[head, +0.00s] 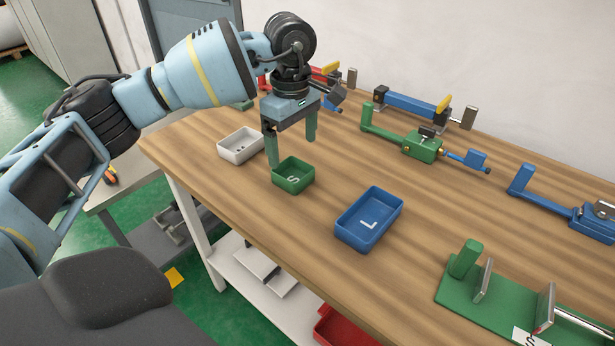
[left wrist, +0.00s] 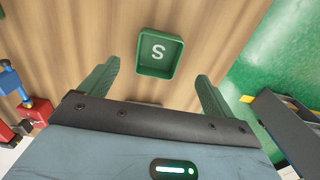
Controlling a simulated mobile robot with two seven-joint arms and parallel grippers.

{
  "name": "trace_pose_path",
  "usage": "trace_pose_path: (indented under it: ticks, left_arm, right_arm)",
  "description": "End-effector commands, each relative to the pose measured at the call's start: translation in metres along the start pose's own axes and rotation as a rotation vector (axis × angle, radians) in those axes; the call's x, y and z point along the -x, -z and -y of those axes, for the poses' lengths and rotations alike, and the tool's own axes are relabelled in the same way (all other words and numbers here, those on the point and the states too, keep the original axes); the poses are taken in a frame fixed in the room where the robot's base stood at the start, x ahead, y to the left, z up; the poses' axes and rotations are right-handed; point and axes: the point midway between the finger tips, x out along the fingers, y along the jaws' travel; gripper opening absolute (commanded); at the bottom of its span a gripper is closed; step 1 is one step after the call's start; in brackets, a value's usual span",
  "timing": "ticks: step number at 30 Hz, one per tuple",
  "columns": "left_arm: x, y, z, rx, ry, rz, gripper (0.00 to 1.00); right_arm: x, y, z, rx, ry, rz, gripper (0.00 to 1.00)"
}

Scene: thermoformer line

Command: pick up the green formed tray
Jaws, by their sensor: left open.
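The green formed tray (head: 293,176) is a small square open tray marked with a white S, lying on the wooden table. In the left wrist view the tray (left wrist: 158,54) lies ahead of my fingertips, between their lines and apart from them. My left gripper (head: 291,146) is open and empty, with its two green fingers pointing down above and just behind the tray. The left wrist view shows both fingers of the left gripper (left wrist: 160,80) spread wide. My right gripper is in neither view.
A white tray (head: 240,145) stands left of the green tray, and a blue tray (head: 369,219) marked L stands to its right. Green (head: 420,148) and blue (head: 410,103) clamp-like fixtures stand behind. A green fixture plate (head: 490,300) is at front right. Bare wood lies between the trays.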

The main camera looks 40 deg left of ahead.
Motion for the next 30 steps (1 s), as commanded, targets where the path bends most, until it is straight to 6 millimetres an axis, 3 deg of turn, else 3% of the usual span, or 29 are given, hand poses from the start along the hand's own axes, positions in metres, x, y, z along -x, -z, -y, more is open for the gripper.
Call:
trace_pose_path:
  ticks: [6,13,20,30]
  left_arm:
    - [-0.001,0.001,0.000,0.001,-0.001,-0.001,0.89]
    - [-0.022,0.001,0.000,0.000,0.001,-0.001,0.89]
    - [-0.030,0.001,-0.001,0.000,0.000,-0.001,0.89]
    - [-0.073,0.006,-0.004,0.001,0.001,0.000,0.89]
  right_arm:
    - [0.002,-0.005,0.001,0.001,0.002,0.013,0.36]
    - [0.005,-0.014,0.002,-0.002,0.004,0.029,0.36]
    - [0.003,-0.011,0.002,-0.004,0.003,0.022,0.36]
    - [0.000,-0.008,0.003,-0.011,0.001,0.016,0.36]
